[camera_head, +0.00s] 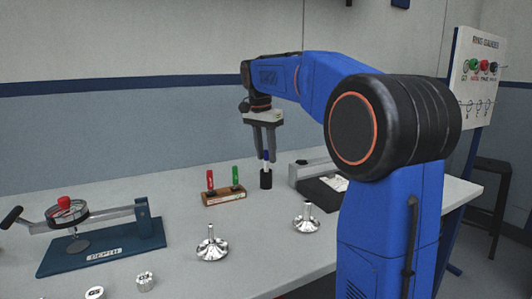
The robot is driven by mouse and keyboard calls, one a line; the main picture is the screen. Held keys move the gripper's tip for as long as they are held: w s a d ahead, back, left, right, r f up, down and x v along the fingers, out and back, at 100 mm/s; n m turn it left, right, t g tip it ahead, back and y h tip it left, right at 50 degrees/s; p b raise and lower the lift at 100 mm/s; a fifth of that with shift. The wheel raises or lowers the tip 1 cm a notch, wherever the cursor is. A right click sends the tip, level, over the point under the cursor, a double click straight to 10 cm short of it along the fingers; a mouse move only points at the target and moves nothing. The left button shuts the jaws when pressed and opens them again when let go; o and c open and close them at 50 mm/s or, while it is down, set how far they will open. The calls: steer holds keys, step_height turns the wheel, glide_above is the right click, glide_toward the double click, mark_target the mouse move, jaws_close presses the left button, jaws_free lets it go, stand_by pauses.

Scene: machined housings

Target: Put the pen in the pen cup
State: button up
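My gripper (266,157) points down above the back middle of the table, with one finger on each side of a slim blue pen (266,156). Whether the fingers press on the pen or stand slightly apart from it is too small to tell. The pen is upright. Directly below is a small black pen cup (266,180), standing on the table. The pen's lower part meets the cup's mouth in this view and seems to go into it; how deep is hidden.
A wooden block (224,197) with red and green upright pieces stands left of the cup. A grey-and-black device (318,182) is close on its right. Shiny metal parts (212,246) (306,219) stand in front.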

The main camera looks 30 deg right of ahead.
step_height(320, 180, up, 12)
steer(key=a, duration=0.1)
steer(key=shift+s+a, duration=0.35)
stand_by(0.4)
steer(key=shift+r, duration=0.1)
